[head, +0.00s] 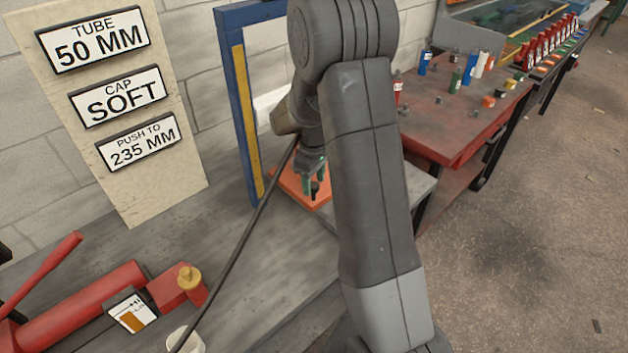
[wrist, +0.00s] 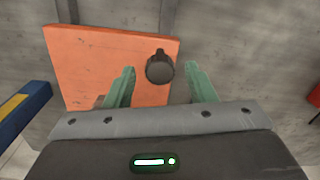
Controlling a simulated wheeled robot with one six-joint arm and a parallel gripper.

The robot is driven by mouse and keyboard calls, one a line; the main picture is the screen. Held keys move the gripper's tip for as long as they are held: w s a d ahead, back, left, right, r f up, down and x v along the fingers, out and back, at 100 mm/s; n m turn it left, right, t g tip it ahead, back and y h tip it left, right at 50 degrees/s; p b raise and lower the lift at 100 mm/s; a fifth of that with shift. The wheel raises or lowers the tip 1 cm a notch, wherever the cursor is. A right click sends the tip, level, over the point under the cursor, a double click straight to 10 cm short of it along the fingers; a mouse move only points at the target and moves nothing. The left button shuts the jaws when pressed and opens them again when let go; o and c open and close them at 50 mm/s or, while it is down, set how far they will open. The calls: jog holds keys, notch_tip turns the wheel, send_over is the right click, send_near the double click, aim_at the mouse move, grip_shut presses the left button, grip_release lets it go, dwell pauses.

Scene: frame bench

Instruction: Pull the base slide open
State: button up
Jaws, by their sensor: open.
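An orange plate (wrist: 85,60) with a dark round knob (wrist: 160,68) lies low on the grey bench; I take it to be the base slide. The orange plate also shows in the head view (head: 288,184), partly hidden by my arm. My gripper (wrist: 161,72) has green fingers and is open. In the wrist view its fingertips stand on either side of the knob, with a gap on each side. The gripper also shows in the head view (head: 314,172) over the plate. I cannot tell how far the fingertips are above the plate.
A blue and yellow upright frame (head: 240,110) stands just left of the plate. A signboard (head: 125,110) leans on the wall. A red clamp-like tool (head: 95,300) and a white cup (head: 187,340) are at the front left. A red table (head: 450,115) with several small items is at right.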

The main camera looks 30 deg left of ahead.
jog(key=shift+f, duration=0.2)
grip_shut()
jog(key=s+d+b, duration=0.1)
jog(key=s+d, duration=0.1)
jog(key=d, duration=0.6)
jog(key=s+d+b, duration=0.1)
jog(key=s+d, duration=0.1)
jog(key=d, duration=0.6)
jog(key=shift+s+b, duration=0.35)
grip_release()
